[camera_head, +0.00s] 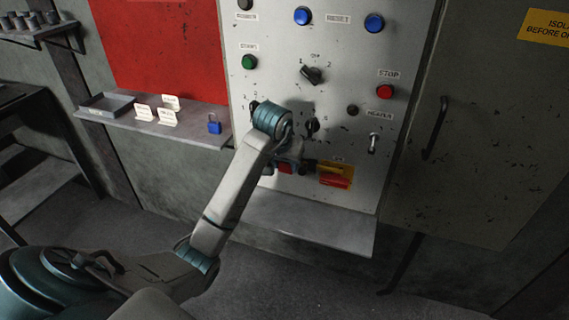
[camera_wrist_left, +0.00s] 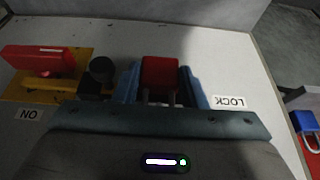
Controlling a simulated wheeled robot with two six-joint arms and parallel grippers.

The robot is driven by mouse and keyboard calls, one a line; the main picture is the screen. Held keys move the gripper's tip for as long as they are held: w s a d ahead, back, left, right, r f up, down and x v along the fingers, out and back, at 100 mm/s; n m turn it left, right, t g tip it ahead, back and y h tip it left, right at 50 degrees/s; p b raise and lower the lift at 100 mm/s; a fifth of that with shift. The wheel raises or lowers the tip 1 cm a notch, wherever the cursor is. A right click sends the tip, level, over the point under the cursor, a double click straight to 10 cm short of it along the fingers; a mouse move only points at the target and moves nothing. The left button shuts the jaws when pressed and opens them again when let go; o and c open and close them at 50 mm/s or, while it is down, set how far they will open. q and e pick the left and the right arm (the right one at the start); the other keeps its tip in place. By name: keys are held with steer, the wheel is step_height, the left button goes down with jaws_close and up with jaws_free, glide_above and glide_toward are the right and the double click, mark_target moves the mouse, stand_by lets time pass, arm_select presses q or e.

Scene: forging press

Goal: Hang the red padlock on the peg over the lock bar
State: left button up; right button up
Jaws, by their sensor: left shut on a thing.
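The red padlock (camera_head: 286,168) is at the lower part of the grey panel, held by my left gripper (camera_head: 288,160). In the left wrist view the padlock (camera_wrist_left: 160,73) sits between the two blue fingers of the gripper (camera_wrist_left: 160,88), which are shut on it. Part of its shackle shows below the red body. A black round knob-like part (camera_wrist_left: 102,69) stands beside the fingers, close to a yellow plate with a red handle (camera_wrist_left: 38,60). I cannot tell clearly which dark part is the peg or the lock bar. My right gripper is not in view.
The red-and-yellow switch (camera_head: 337,174) is just right of my gripper. A blue padlock (camera_head: 214,125) stands on the left shelf (camera_head: 190,130) with tags and a tray (camera_head: 106,106). A grey ledge (camera_head: 310,222) juts out below the panel. Several knobs and buttons surround my arm.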

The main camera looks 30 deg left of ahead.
arm_select(q)
steer(key=o, duration=1.1)
steer(key=shift+c, duration=0.2)
steer(key=shift+o, duration=0.6)
steer(key=shift+a, duration=0.15)
steer(key=shift+r, duration=0.15)
steer(key=p+v, duration=1)
steer(key=shift+s+r, duration=0.2)
steer(key=shift+s, duration=0.1)
